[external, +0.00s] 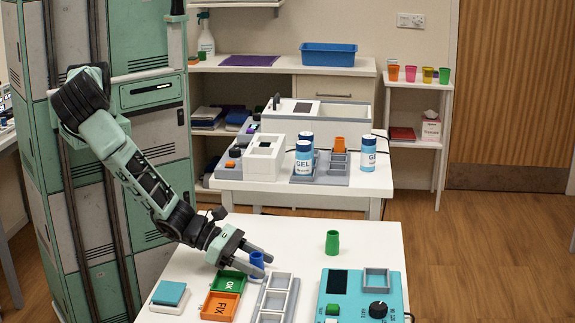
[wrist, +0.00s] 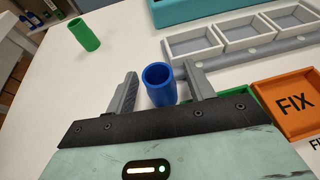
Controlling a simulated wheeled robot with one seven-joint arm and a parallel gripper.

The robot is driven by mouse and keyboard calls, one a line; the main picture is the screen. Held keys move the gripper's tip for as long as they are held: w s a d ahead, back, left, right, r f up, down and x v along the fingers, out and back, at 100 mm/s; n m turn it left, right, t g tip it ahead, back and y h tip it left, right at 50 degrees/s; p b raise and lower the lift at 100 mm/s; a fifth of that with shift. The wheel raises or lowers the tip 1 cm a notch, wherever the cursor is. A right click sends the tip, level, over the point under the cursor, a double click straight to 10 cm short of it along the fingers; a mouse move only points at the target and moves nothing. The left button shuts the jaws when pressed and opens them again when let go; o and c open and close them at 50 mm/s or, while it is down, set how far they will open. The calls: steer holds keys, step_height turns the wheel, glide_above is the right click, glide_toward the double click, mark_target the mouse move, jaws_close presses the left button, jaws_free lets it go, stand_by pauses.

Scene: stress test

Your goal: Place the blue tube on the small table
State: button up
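The blue tube (external: 257,259) is upright between the two fingers of my gripper (external: 258,262), over the near white table (external: 300,237). In the wrist view the blue tube (wrist: 160,88) shows its open top, with a finger on each side and narrow gaps between. My gripper (wrist: 161,75) looks open around it. The tube's lower part is hidden, so I cannot tell whether it rests on the tabletop. A small white side table (external: 412,86) stands at the back right, with several coloured cups on top.
A green tube (external: 332,243) stands apart on the near table. Close by are the orange FIX tray (external: 220,306), green OK tray (external: 229,281), grey compartment rack (external: 276,300) and teal device (external: 363,295). A middle table (external: 384,183) holds GEL bottles (external: 368,155).

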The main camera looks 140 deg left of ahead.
steer(key=c, duration=1)
